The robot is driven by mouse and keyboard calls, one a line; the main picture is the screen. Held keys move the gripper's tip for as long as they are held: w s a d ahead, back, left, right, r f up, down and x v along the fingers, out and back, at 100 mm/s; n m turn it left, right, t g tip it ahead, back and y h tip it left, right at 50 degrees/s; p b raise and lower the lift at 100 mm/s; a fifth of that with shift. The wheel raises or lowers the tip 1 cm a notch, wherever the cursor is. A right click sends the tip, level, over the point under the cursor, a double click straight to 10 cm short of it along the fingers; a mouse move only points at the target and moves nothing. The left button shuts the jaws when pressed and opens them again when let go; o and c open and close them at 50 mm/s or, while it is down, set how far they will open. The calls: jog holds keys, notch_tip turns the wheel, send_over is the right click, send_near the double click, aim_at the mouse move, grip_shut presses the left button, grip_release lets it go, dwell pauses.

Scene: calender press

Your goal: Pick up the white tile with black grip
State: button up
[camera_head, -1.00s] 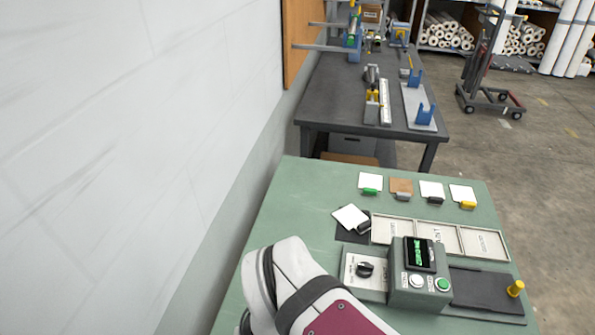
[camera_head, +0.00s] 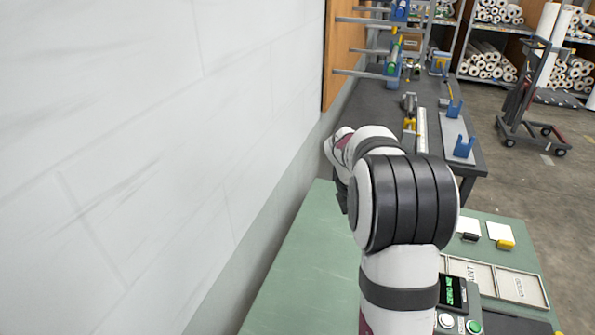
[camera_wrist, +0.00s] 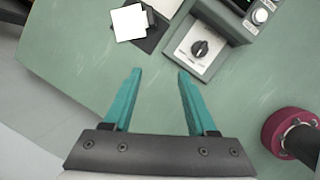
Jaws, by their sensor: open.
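A white tile with a black grip (camera_head: 468,227) lies in the back row on the green table in the head view. Another white tile (camera_wrist: 127,23) with a dark grip (camera_wrist: 150,17) lies tilted on a black mat (camera_wrist: 157,38) in the wrist view, ahead of my fingers. My gripper (camera_wrist: 158,72) is open and empty above the bare green top, with its teal fingers apart from both tiles. In the head view my arm hides the mat and its tile, and I cannot make out the fingers there.
A white tile with a yellow grip (camera_head: 501,233) lies right of the back-row tile. Labelled trays (camera_head: 520,287) lie in front. A dial panel (camera_wrist: 196,50) and a button box (camera_head: 456,305) stand near. The table's left part is clear, beside a wall (camera_head: 130,150).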

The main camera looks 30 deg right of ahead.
jog(key=d+f+n, duration=0.1)
jog(key=d+f, duration=0.2)
jog(key=f, duration=0.2)
jog(key=d+f+n, duration=0.1)
jog(key=d+f, duration=0.3)
jog(key=f, duration=0.2)
jog(key=d+f+n, duration=0.1)
jog(key=d+f, duration=0.3)
jog(key=f, duration=0.2)
jog(key=shift+w+d+f+h, duration=0.15)
jog(key=shift+w+h, duration=0.05)
jog(key=shift+h, duration=0.2)
grip_shut()
